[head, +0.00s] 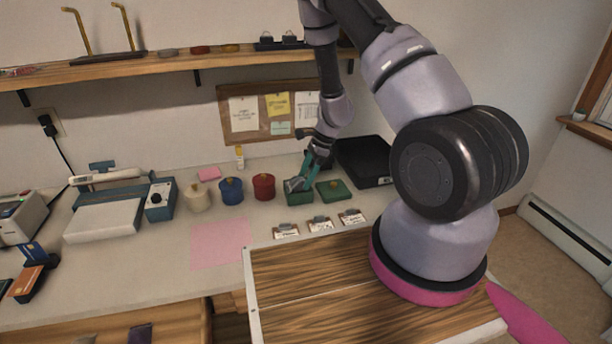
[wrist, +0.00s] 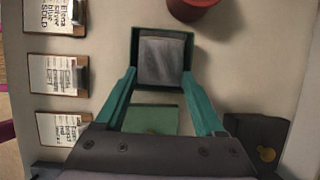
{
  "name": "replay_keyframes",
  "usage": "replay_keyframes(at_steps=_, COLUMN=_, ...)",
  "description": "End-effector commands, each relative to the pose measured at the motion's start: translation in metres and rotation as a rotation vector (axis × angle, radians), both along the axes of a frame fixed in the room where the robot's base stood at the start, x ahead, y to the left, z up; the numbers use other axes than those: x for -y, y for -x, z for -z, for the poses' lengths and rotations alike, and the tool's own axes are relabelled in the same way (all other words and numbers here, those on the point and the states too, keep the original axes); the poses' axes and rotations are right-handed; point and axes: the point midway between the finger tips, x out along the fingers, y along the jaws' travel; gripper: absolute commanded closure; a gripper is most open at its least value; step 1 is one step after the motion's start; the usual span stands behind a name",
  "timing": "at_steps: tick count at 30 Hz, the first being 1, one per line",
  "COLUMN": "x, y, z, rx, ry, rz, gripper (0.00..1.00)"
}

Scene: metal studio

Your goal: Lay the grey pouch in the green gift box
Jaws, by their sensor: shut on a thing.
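The grey pouch (head: 294,184) is between my gripper's fingertips (head: 302,181), at the mouth of the green gift box (head: 299,199). In the wrist view the pouch (wrist: 161,61) fills most of the box's opening, inside the green rim (wrist: 137,45). My gripper (wrist: 159,76) is shut on the pouch, a teal finger at each side. I cannot tell whether the pouch touches the box floor. A flat green lid (head: 335,190) lies on the counter to the right of the box; it also shows between the fingers in the wrist view (wrist: 152,119).
A red pot (head: 264,187), a blue pot (head: 231,191) and a cream pot (head: 197,195) stand left of the box. A black tray (head: 366,162) is behind right. Small clipboards (head: 320,225) lie in front. A pink sheet (head: 220,243) lies on clear counter at front left.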

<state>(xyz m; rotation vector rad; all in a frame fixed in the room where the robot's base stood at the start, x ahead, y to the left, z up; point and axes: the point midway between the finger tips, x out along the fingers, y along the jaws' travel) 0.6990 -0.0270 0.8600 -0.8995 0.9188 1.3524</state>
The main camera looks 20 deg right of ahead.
Motion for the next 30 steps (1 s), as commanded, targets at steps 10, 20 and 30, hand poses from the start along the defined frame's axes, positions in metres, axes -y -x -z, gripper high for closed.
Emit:
replay_keyframes(at_steps=10, x=0.0, y=0.0, z=0.002, rx=0.0, ry=0.0, rz=0.0, gripper=0.82)
replay_keyframes(at_steps=20, x=0.0, y=0.0, z=0.002, rx=0.0, ry=0.0, rz=0.001, gripper=0.0)
replay_keyframes(at_steps=30, x=0.017, y=-0.001, z=-0.04, rx=0.006, ry=-0.001, rz=0.002, gripper=0.0)
